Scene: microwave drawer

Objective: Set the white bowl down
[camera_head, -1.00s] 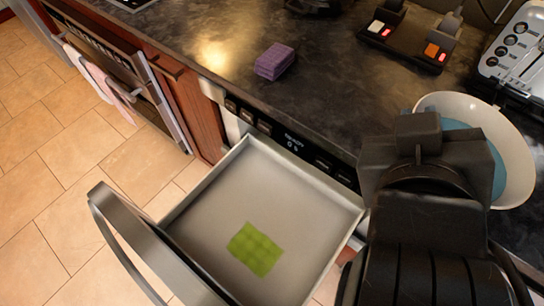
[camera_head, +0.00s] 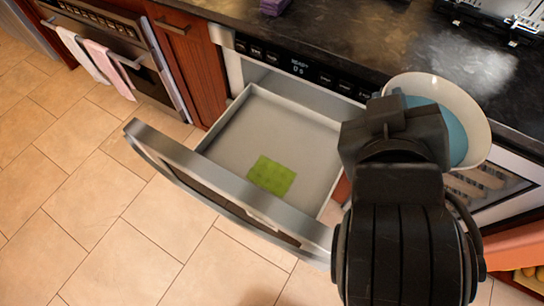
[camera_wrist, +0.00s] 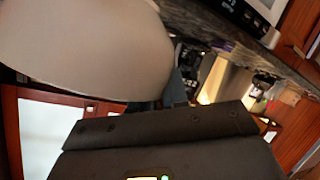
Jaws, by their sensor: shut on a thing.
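The white bowl (camera_head: 478,124), with a blue inside, is held up at the right of the head view, in front of the counter edge. Its large pale outer side (camera_wrist: 75,45) fills the upper left of the wrist view. My gripper (camera_wrist: 172,92) is shut on the bowl; my arm hides the fingertips and part of the bowl in the head view. The microwave drawer (camera_head: 225,132) is pulled open to the left of my arm. A flat green square (camera_head: 271,175) lies on its floor.
The drawer front (camera_head: 215,180) juts out over the tiled floor. The dark counter (camera_head: 380,40) runs along the back, with a purple sponge (camera_head: 274,6) at its top edge. Pink and white towels (camera_head: 108,68) hang at the left oven. A lower cabinet opening shows at the right.

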